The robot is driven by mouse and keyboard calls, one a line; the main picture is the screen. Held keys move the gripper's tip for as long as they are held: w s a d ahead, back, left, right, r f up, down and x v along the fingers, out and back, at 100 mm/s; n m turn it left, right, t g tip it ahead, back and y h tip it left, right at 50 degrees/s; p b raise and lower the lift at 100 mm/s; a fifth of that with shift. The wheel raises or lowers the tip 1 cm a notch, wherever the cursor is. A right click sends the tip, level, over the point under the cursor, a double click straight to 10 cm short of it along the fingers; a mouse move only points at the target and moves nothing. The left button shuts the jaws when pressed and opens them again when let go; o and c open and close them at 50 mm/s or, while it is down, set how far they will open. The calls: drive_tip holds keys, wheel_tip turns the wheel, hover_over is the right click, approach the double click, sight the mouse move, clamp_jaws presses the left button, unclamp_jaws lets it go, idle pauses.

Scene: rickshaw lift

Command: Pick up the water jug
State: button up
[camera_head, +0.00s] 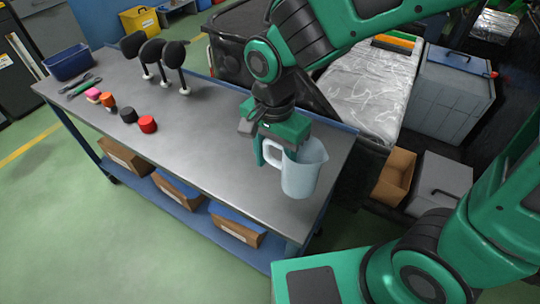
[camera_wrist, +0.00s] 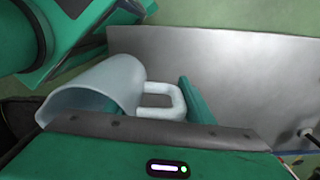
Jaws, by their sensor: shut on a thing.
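The water jug (camera_head: 301,172) is pale, translucent and bluish, with a white handle. It is upright at the right end of the grey workbench (camera_head: 215,150). My gripper (camera_head: 272,150) is at the jug's handle side and is shut on it. In the wrist view the jug (camera_wrist: 98,85) lies to the left with its handle (camera_wrist: 165,98) pointing right, between the fingers of my gripper (camera_wrist: 160,112). I cannot tell whether the jug's base touches the bench.
Red, black and orange round items (camera_head: 147,124) and several black-headed stands (camera_head: 174,55) are on the bench's far left half. A blue bin (camera_head: 68,63) is at its far left end. A foil-covered surface (camera_head: 370,88) and a grey box (camera_head: 450,90) lie beyond the bench. The bench's middle is clear.

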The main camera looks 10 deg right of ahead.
drive_tip(key=shift+s+r, duration=0.45)
drive_tip(key=shift+s, duration=0.35)
drive_tip(key=shift+s, duration=0.1)
idle(2.5)
